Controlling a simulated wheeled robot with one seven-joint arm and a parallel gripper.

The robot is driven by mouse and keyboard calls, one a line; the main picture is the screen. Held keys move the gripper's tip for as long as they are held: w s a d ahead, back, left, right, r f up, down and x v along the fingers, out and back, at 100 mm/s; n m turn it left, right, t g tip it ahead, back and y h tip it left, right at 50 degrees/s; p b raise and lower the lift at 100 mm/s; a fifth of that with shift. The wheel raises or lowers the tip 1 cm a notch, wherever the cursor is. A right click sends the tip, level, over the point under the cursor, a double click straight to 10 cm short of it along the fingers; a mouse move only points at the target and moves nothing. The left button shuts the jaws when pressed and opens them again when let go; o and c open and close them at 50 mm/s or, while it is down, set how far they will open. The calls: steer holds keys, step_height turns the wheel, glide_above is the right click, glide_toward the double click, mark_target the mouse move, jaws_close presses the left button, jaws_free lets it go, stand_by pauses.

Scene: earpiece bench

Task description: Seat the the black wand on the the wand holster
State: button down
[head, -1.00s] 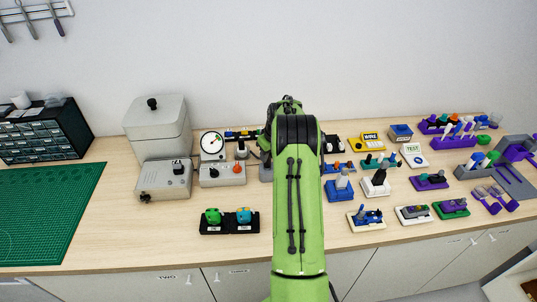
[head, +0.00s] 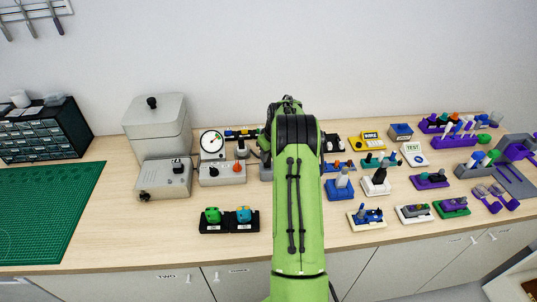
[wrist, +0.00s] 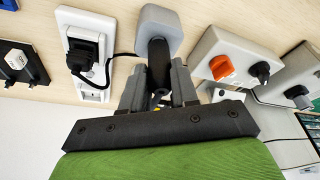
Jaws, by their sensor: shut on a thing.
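In the wrist view my gripper (wrist: 157,72) is shut on the black wand (wrist: 158,52), a dark upright piece between its two grey fingers. The wand's far end meets a grey block (wrist: 158,25) with rounded corners, which looks like the wand holster. I cannot tell whether the wand is in the block or just in front of it. In the head view my green arm hides my gripper and the wand. A bit of the grey block (head: 265,173) shows left of the arm.
A white plate with a black plug (wrist: 84,50) and a cable stands beside the block. On the other side is a grey box with an orange knob (wrist: 221,67) and a black knob. Several small fixtures crowd the bench right of my arm.

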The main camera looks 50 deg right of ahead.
steer(key=shift+f, duration=0.1)
steer(key=c, duration=0.8)
jaws_free()
steer(key=v, duration=1.5)
steer(key=shift+r, duration=0.4)
